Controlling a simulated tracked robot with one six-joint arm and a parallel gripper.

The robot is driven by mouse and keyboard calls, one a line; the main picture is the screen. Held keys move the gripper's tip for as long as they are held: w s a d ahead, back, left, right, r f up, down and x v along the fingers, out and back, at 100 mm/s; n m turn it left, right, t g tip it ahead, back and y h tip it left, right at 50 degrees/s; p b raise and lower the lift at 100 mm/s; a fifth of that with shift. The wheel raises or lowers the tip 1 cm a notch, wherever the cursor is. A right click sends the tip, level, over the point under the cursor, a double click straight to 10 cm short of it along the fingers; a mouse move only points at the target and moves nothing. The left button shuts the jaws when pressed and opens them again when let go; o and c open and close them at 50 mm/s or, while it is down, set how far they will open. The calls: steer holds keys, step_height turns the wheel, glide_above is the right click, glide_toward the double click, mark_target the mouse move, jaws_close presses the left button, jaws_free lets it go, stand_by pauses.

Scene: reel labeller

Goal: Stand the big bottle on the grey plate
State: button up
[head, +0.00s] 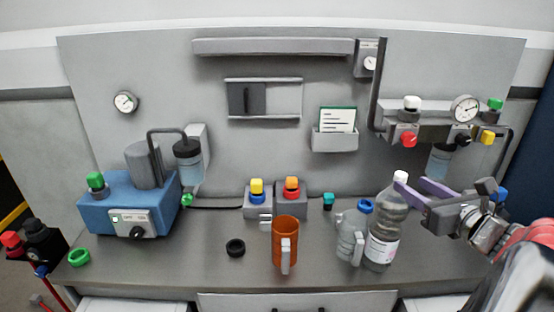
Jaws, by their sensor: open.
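The big bottle (388,228) is clear with a white cap and a white label. It stands upright at the right of the worktop. My gripper (412,186) comes in from the right with its purple fingers apart and empty. The fingertips are just right of the bottle's upper part, near its neck; I cannot tell whether they touch it. I cannot make out a separate grey plate on the grey worktop (205,255).
Further left are an orange mug (284,238), a black ring (235,247) and a blue machine (125,203). Valves and a gauge (465,108) hang behind. Worktop left of the mug is fairly clear.

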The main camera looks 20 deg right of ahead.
mark_target(404, 179)
steer(key=shift+w+f, duration=0.1)
steer(key=shift+w, duration=0.4)
steer(key=shift+x, duration=2.65)
steer(key=shift+s+f, duration=0.1)
steer(key=shift+f, duration=0.05)
steer(key=shift+c, duration=0.3)
jaws_close()
